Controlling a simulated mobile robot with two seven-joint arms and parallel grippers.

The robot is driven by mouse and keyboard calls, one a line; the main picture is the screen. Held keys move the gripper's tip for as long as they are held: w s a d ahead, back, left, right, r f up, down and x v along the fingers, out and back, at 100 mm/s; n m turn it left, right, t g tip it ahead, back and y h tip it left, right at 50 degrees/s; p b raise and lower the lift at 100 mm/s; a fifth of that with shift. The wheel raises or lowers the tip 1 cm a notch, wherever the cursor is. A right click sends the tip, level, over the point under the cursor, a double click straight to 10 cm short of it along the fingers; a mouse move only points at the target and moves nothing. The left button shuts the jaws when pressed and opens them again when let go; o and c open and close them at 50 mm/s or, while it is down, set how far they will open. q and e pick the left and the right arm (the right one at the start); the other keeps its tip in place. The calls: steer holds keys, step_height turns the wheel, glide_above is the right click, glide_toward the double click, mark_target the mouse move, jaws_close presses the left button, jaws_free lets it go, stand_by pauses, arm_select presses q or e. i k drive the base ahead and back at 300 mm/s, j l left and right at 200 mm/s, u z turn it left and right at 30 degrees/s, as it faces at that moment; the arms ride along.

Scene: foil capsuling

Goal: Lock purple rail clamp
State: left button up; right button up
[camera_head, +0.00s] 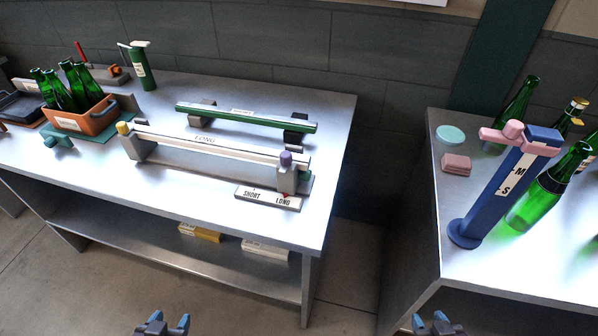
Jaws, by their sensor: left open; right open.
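The purple rail clamp (286,159) is a small purple knob on a grey post at the right end of a white rail (222,148) marked LONG. Whether it is locked cannot be told. A yellow clamp (123,128) sits on a similar grey post at the rail's left end. My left gripper (163,324) is open and empty at the bottom edge, in front of the left table and well apart from the clamp. My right gripper (437,325) is open and empty at the bottom edge, in front of the right table.
A SHORT/LONG sign (268,197) lies just in front of the purple clamp. A green rail (246,118) rests on dark supports behind. An orange crate (82,119) of green bottles stands left. A tall blue stand (490,205) and bottles occupy the right table. A gap separates the tables.

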mark_target(285, 157)
steer(key=j+z, duration=0.1)
steer(key=z, duration=0.3)
steer(key=j+z, duration=0.1)
steer(key=z, duration=0.65)
steer(key=j+z, duration=0.1)
steer(key=z, duration=0.3)
steer(key=k+j, duration=0.35)
steer(key=j, duration=0.1)
